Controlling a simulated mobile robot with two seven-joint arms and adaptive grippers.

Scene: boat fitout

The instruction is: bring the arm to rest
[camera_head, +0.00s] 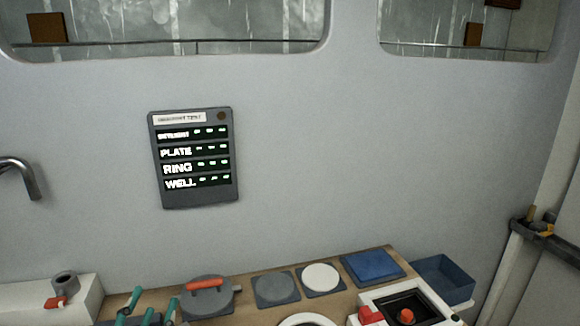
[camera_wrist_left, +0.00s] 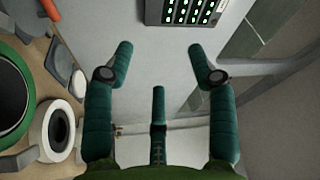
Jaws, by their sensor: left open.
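My left gripper (camera_head: 153,300) shows at the bottom edge of the head view, with its teal fingers pointing up in front of the counter. In the left wrist view the left gripper (camera_wrist_left: 158,62) has its fingers spread wide, with nothing between them. Beyond the fingers is the pale wall, with a lit display panel (camera_wrist_left: 185,10) at the top. My right gripper is in neither view.
The wooden counter (camera_head: 255,316) holds a grey lid with a red handle (camera_head: 207,297), round plates, a blue square pad (camera_head: 373,266) and a dark tray with red parts. A blue bin (camera_head: 443,277) stands at the right. The wall above is clear around the display panel (camera_head: 194,158).

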